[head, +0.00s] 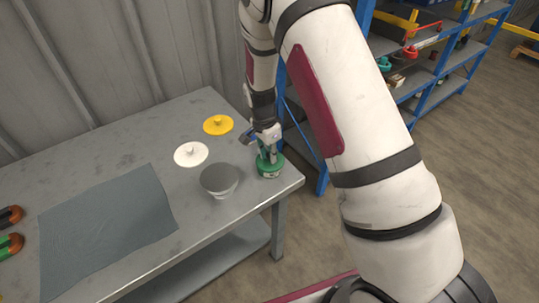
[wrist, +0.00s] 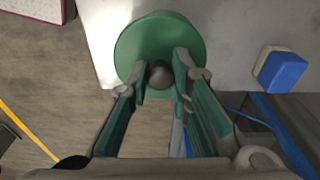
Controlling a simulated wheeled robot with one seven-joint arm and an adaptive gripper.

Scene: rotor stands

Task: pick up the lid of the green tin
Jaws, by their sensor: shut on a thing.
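The green tin (head: 270,170) stands near the right corner of the grey metal table, with a small pale label on its side. Its round green lid (wrist: 158,38) fills the top middle of the wrist view, with a grey ball-shaped knob (wrist: 160,76). My gripper (head: 267,150) points down over the tin in the head view. In the wrist view my gripper (wrist: 163,74) has its fingers on both sides of the knob, shut on it. The lid hides the tin's body in the wrist view. I cannot tell whether there is a gap between lid and tin.
A grey bowl-shaped thing (head: 219,180) stands left of the tin. A white lid (head: 190,154) and a yellow lid (head: 218,124) lie behind it. A grey cloth (head: 105,230) covers the table's left part. Blue shelving (head: 440,75) stands beyond the table at the right.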

